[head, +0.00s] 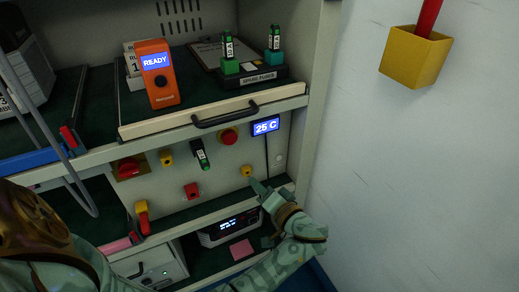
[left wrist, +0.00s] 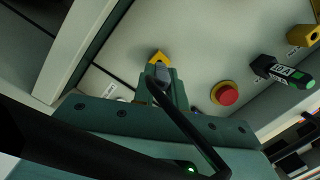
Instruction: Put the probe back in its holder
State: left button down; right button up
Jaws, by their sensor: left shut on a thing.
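My left gripper (head: 260,188) is in front of the rack's lower panel. In the left wrist view its jaws (left wrist: 162,82) are shut on the grey probe (left wrist: 157,74). A black cable (left wrist: 185,125) runs from the probe to the lower right; in the head view the cable (head: 267,155) hangs from the 25 C display (head: 266,126). The yellow holder (head: 246,171) is on the panel just up and left of the gripper. In the left wrist view the holder (left wrist: 159,56) shows just beyond the probe's tip; whether they touch I cannot tell. My right gripper is not in view.
A red button (head: 228,137) and a green-and-black plug (head: 200,153) are on the panel. Above is a drawer handle (head: 225,115), with an orange READY meter (head: 157,72) on the shelf. A lit device (head: 230,227) stands below. A yellow wall box (head: 415,57) is at upper right.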

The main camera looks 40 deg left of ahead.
pick_arm(q)
jog(key=shift+x, duration=1.1)
jog(key=c, duration=1.3)
grip_release()
jog(key=shift+w+r, duration=0.1)
jog(key=shift+w, duration=0.1)
jog(key=shift+c, duration=0.2)
